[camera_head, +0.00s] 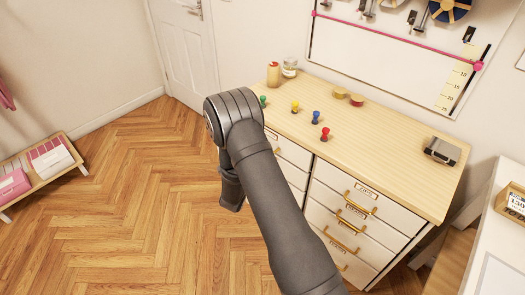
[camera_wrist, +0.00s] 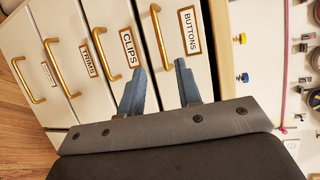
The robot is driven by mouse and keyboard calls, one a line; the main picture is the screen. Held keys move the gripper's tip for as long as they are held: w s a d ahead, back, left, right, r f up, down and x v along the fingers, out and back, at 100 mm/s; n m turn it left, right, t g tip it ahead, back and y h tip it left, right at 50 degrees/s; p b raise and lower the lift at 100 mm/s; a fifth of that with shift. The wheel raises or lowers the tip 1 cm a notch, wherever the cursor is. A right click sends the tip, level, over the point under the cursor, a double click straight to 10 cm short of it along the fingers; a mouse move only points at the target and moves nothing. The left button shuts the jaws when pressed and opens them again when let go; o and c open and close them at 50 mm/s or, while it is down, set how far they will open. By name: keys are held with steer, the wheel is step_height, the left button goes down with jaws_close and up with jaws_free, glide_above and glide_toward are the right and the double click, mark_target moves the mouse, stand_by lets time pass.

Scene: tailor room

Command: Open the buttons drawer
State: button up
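The buttons drawer (camera_wrist: 207,72), with a white front and a "BUTTONS" label (camera_wrist: 190,31), looks shut in the wrist view, which is turned sideways. Its curved brass handle (camera_wrist: 158,30) runs down the picture beside the label. My gripper (camera_wrist: 160,66) is open and empty, its two blue-grey fingers apart. The handle's lower end shows between the fingertips in the picture; I cannot tell the distance to it, and see no clear contact. In the head view my arm hides the gripper and part of the cabinet, and the drawer labels are too small to read.
The clips drawer (camera_wrist: 112,18) and trims drawer (camera_wrist: 72,20) sit beside it, shut. On the cabinet top (camera_head: 400,165) stand a red pin (camera_head: 325,134), a blue pin (camera_head: 316,117), a yellow pin (camera_head: 295,106) and a dark box (camera_head: 442,151). Open wooden floor (camera_head: 140,220) lies left.

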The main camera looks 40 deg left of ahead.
steer(key=x, duration=0.9)
steer(key=shift+w, duration=0.25)
jaws_close()
